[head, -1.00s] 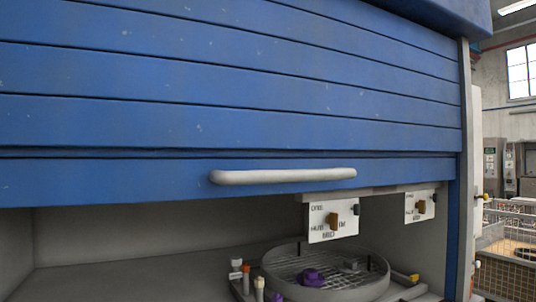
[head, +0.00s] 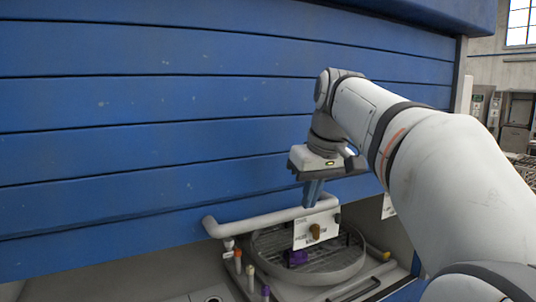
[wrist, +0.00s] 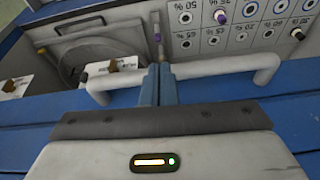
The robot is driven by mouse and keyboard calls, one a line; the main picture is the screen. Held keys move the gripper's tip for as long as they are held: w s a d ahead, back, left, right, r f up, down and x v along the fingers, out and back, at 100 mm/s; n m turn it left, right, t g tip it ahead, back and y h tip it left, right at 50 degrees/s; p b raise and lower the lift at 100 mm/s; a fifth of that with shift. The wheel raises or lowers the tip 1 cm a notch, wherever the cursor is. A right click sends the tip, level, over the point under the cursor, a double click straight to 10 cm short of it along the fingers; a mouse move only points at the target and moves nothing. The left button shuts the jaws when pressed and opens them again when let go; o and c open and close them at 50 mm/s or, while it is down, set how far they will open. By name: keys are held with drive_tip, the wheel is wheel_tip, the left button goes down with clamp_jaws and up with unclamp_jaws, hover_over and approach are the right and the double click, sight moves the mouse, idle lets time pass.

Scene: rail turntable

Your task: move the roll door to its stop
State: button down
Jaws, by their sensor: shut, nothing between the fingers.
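The roll door (head: 120,100) is blue and slatted, with its lower edge above the opening of a grey cabinet, so it is partly open. A white bar handle (head: 250,220) runs along its lowest part. The handle also shows in the wrist view (wrist: 222,87), spanning behind my fingers. My gripper (head: 312,200) is shut and empty, its blue fingers pointing down at the right part of the handle in the head view. In the wrist view my fingertips (wrist: 158,72) overlap the bar near its middle. I cannot tell whether they touch it.
Under the door, a round mesh turntable (head: 346,277) holds a purple piece. White label cards (head: 303,236) hang at the opening. Small capped tubes (head: 250,275) stand left of the turntable. A panel with marked holes (wrist: 240,30) shows in the wrist view.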

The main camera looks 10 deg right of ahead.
sight(300, 213)
wheel_tip(300, 213, up, 11)
drive_tip(key=w+n+p, duration=0.1)
drive_tip(key=p, duration=0.2)
drive_tip(key=x, duration=0.9)
drive_tip(key=d+p+x, duration=0.1)
drive_tip(key=x, duration=0.4)
drive_tip(key=shift+s+f, duration=0.1)
wheel_tip(300, 213, down, 45)
drive_tip(key=b, duration=3)
drive_tip(key=shift+b, duration=0.4)
drive_tip(key=shift+s+f, duration=0.1)
drive_tip(key=shift+s, duration=0.05)
